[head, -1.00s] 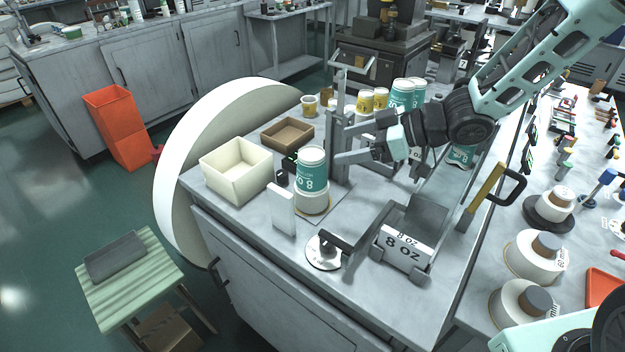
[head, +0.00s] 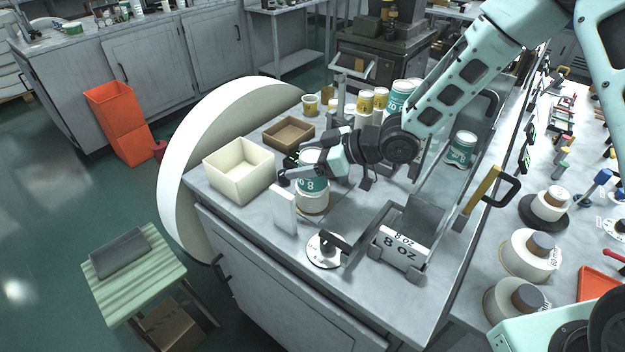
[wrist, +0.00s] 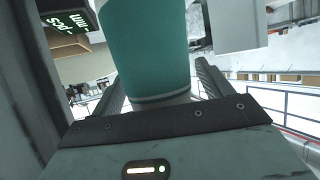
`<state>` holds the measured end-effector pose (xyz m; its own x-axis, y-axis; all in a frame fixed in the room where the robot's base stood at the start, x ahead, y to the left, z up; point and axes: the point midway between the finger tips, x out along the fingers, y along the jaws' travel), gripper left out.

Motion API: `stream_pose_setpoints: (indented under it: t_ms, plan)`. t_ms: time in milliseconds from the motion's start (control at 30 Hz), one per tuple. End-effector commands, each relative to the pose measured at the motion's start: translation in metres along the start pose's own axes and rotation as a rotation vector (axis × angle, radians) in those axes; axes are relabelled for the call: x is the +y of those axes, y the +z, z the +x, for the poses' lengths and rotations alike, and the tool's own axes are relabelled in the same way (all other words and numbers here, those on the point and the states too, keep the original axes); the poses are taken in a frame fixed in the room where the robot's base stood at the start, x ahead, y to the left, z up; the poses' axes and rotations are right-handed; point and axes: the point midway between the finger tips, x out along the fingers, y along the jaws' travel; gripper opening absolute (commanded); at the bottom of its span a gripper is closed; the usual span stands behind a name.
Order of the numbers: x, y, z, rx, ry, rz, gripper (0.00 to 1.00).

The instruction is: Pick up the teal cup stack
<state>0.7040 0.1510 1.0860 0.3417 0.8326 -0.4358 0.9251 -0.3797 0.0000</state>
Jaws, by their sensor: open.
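The teal cup stack (head: 313,186), marked "8 OZ", stands upright on a white round base on the grey bench. My gripper (head: 300,172) is at the stack, and its hand hides part of the upper stack in the head view. In the wrist view the teal stack (wrist: 146,50) fills the space between the two dark fingers of my gripper (wrist: 160,88). The fingers are apart, one on each side of the stack. I cannot tell whether either finger touches it.
A cream bin (head: 239,170) and a brown tray (head: 288,133) stand left of the stack. A white upright panel (head: 284,209) is close in front. More teal cups (head: 461,148) stand at the back right.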

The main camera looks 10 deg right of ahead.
Motion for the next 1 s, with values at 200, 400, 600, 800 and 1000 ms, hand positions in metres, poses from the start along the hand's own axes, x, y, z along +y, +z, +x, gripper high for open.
stream_pose_setpoints:
  t_ms: [200,400,600,800,1000]
  plan:
    - [0.0,0.0,0.0,0.0,0.0,0.0,0.56]
    - [0.0,0.0,-0.001,0.001,0.0,-0.001,0.12]
    - [0.0,-0.002,-0.001,0.001,0.0,-0.001,0.12]
    - [0.001,-0.022,-0.011,0.003,0.002,-0.005,0.12]
    - [0.001,-0.059,-0.029,0.003,0.002,-0.006,0.12]
